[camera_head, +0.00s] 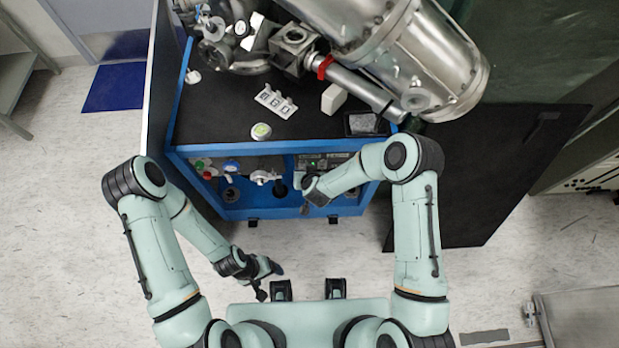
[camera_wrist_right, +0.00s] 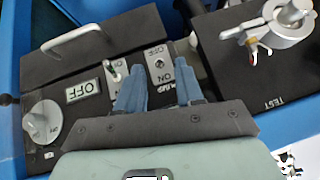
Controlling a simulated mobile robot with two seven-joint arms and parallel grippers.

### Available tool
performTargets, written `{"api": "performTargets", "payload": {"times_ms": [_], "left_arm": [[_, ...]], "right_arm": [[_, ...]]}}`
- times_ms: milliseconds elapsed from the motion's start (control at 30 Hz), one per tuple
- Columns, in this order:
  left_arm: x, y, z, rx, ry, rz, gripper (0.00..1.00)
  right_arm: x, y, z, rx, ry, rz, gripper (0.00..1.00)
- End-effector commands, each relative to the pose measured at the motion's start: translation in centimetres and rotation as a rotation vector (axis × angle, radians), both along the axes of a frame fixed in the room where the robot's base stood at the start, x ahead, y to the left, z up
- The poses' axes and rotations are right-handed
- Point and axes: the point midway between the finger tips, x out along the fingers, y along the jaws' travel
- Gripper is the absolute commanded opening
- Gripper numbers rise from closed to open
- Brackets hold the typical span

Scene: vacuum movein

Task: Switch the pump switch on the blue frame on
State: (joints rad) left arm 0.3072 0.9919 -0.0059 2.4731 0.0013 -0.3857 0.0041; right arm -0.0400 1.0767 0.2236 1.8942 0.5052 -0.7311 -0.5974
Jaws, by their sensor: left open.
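The blue frame (camera_head: 290,213) stands in front of me, with a dark control panel (camera_wrist_right: 90,60) inside it. In the right wrist view the panel carries a small plate with a pump switch (camera_wrist_right: 158,64), lettered OFF and ON. Its lever is small and I cannot tell which way it points. My right gripper (camera_wrist_right: 161,84) is open, its two blue fingers apart just below this switch, with no clear contact. In the head view the right gripper (camera_head: 309,196) reaches into the frame's front. My left gripper (camera_head: 270,281) is open and empty above the floor.
A second toggle (camera_wrist_right: 114,72) sits left of the pump switch beside an OFF sign (camera_wrist_right: 83,91). A rotary knob (camera_wrist_right: 43,124), a handle (camera_wrist_right: 72,36) and a valve (camera_wrist_right: 285,22) are nearby. A metal chamber (camera_head: 420,60) hangs over the frame's black top (camera_head: 215,115).

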Motion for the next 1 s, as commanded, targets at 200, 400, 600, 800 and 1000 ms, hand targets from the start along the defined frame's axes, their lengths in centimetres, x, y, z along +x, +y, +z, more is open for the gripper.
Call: {"api": "performTargets", "payload": {"times_ms": [200,400,600,800,1000], "left_arm": [[-0.2,0.0,-0.3,0.000,0.002,0.000,0.76],[-0.3,0.0,-0.5,0.000,0.003,0.000,0.76],[-0.3,0.0,-0.5,0.000,0.003,0.000,0.76],[-0.3,0.0,-0.5,0.000,0.003,0.000,0.76],[-0.3,0.0,-0.5,0.000,0.003,0.000,0.76]], "right_arm": [[-3.1,-0.7,3.9,-0.001,-0.002,0.003,0.37],[-5.6,-1.4,6.9,-0.001,-0.001,-0.001,0.37],[-6.9,-1.7,8.5,-0.001,0.000,-0.001,0.37],[-7.2,-1.8,8.7,0.000,0.002,-0.001,0.37],[-7.2,-1.8,8.7,0.000,0.002,-0.001,0.37]]}}
